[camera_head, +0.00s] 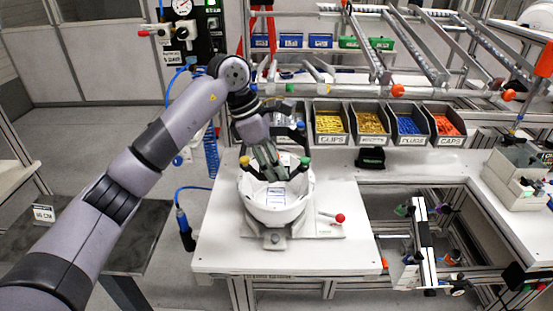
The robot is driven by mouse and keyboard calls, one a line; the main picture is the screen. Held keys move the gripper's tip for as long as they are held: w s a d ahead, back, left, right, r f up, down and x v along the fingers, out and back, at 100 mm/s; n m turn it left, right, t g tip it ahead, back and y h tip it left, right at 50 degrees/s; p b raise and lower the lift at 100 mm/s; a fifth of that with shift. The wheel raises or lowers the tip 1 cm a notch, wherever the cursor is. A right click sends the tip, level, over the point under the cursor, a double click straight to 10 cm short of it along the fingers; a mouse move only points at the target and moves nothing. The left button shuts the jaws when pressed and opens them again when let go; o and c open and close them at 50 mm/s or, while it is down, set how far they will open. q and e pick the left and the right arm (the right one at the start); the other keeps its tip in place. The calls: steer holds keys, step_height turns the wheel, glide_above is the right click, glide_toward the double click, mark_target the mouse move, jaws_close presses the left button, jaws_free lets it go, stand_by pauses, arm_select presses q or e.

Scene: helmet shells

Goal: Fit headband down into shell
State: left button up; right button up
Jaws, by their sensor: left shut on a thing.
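The white helmet shell (277,211) sits open side up on a grey fixture (274,238) on the white workbench. My left gripper (268,165) points down at the shell's opening and is shut on the dark headband (290,176). The headband has small coloured ends, green, yellow and blue, and shows at and above the shell's rim. My gripper and arm hide part of it, so I cannot tell how deep it sits or whether it touches the shell. My right gripper is not in view.
A red-knobbed lever (340,218) sticks out right of the fixture. Bins of clips (330,140), plugs (408,142) and caps (447,141) line the bench's back. A small black block (371,159) lies before them. The bench's front left is clear.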

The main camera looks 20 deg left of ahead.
arm_select(q)
steer(key=shift+s+r, duration=0.1)
steer(key=shift+s, duration=0.15)
steer(key=shift+w, duration=0.2)
step_height(320, 180, down, 3)
steer(key=shift+w+b, duration=0.15)
steer(key=shift+b, duration=1.05)
step_height(320, 180, down, 3)
steer(key=shift+b, duration=1.1)
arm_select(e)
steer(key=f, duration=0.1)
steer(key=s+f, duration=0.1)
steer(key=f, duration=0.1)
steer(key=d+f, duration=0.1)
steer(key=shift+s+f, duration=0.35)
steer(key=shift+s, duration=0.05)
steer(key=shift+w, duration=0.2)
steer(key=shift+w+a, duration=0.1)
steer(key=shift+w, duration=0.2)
